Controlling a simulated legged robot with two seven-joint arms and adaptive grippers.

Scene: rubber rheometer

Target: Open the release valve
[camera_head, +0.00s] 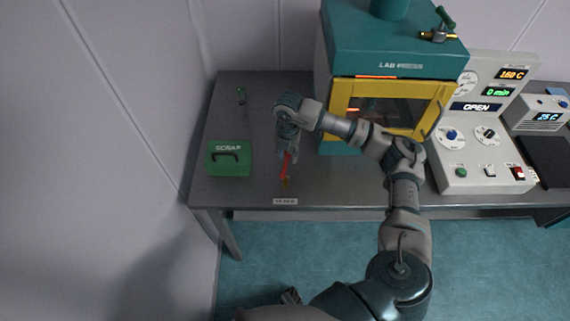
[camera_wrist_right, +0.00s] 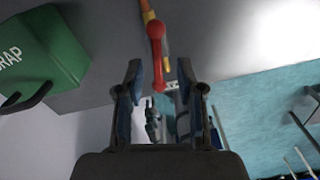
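The release valve (camera_head: 437,34), a brass fitting with a green handle, sits on top of the teal lab press (camera_head: 400,57) in the head view. The handle slants up to the left. My right gripper (camera_head: 287,158) is well to the left of the press, pointing down over the table. In the right wrist view its fingers (camera_wrist_right: 161,80) are open. A red tool with a yellow tip (camera_wrist_right: 156,45) shows between and beyond them, with gaps on both sides. A small dark part at the bottom of the head view may be my left gripper (camera_head: 291,296); its fingers are unclear.
A green SCRAP box (camera_head: 228,159) stands left of my right gripper. The press has a yellow-framed door (camera_head: 345,105), partly behind my right arm. A control panel (camera_head: 470,145) reading OPEN stands to its right.

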